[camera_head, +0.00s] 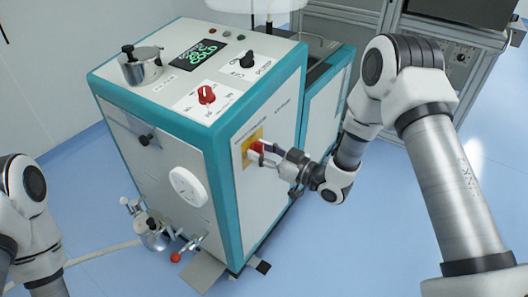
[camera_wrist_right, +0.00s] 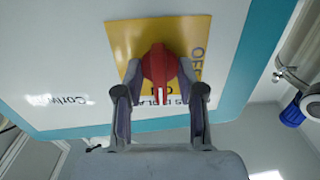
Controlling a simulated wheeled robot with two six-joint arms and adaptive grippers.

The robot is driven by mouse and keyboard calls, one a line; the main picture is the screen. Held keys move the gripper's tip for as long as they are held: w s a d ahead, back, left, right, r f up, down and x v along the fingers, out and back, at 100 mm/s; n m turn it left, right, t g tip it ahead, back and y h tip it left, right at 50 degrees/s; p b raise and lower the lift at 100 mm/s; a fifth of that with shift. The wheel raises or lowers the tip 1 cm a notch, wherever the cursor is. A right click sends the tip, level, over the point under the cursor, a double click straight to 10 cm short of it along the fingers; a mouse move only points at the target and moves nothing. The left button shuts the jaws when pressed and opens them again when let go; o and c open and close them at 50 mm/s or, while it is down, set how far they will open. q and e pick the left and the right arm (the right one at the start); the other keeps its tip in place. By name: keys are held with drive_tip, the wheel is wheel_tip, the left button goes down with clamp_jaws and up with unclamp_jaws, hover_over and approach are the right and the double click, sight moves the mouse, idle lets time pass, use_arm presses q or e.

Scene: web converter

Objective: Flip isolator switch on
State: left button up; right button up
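The isolator switch is a red rotary knob (camera_wrist_right: 160,68) on a yellow plate (camera_wrist_right: 122,38), with "OFF" lettering at the plate's right in the right wrist view. A white mark on the knob points down in that view. In the head view the yellow plate (camera_head: 246,146) is on the machine's side panel. My right gripper (camera_wrist_right: 160,72) is at the switch, its fingers apart on either side of the knob; narrow gaps seem to show, but contact is hard to tell. The fingers hide part of the plate's lettering. My left arm shows at the left edge; its gripper is out of view.
The white and teal machine (camera_head: 262,110) carries another red knob (camera_head: 206,94), a black knob (camera_head: 246,60), a display (camera_head: 195,54) and a metal pot (camera_head: 141,68) on top.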

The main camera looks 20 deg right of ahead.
drive_tip(key=v, duration=1.2)
